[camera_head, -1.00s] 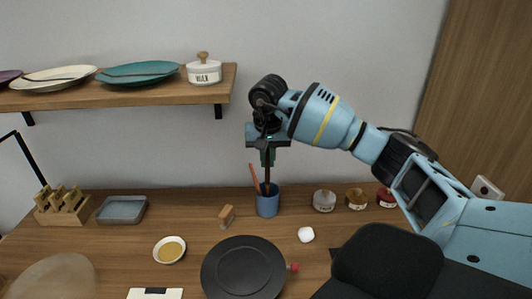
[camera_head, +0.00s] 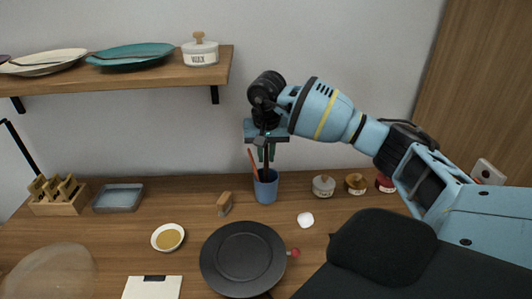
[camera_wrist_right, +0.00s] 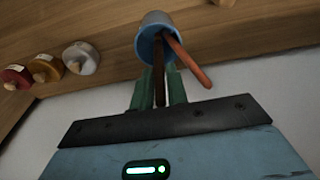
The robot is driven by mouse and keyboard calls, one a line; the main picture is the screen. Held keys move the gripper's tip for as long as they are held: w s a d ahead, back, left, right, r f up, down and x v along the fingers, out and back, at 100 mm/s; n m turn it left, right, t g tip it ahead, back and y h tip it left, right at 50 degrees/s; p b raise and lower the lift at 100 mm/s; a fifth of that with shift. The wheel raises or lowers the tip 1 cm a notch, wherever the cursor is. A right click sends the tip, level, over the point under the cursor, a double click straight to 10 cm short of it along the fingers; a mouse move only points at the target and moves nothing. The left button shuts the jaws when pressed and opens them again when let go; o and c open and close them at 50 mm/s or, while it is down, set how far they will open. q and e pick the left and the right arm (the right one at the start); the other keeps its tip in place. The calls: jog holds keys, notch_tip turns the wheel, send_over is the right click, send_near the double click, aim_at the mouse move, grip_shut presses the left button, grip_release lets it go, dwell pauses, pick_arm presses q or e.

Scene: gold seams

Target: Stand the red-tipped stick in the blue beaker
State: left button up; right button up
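The blue beaker (camera_head: 266,188) stands on the table near the wall; it also shows at the top of the right wrist view (camera_wrist_right: 157,22). A dark stick (camera_wrist_right: 159,82) stands nearly upright with its lower end inside the beaker. A reddish stick (camera_head: 253,163) leans out over the rim, to the left in the head view. No red tip shows on the dark stick; its lower end is hidden in the beaker. My right gripper (camera_head: 266,153) is above the beaker, its green fingers slightly apart on either side of the dark stick. My left gripper is out of view.
Small lidded jars (camera_head: 323,186) stand right of the beaker, a wooden block (camera_head: 225,203) to its left. A dark round plate (camera_head: 243,258), a white lump (camera_head: 305,220) and a small bowl (camera_head: 168,237) lie in front. A shelf (camera_head: 130,78) hangs at upper left.

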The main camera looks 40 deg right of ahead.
jog(key=o, duration=0.4)
notch_tip(320, 180, up, 8)
jog(key=shift+s+a, duration=0.4)
jog(key=shift+s, duration=0.05)
jog(key=shift+f, duration=0.15)
dwell(1.0)
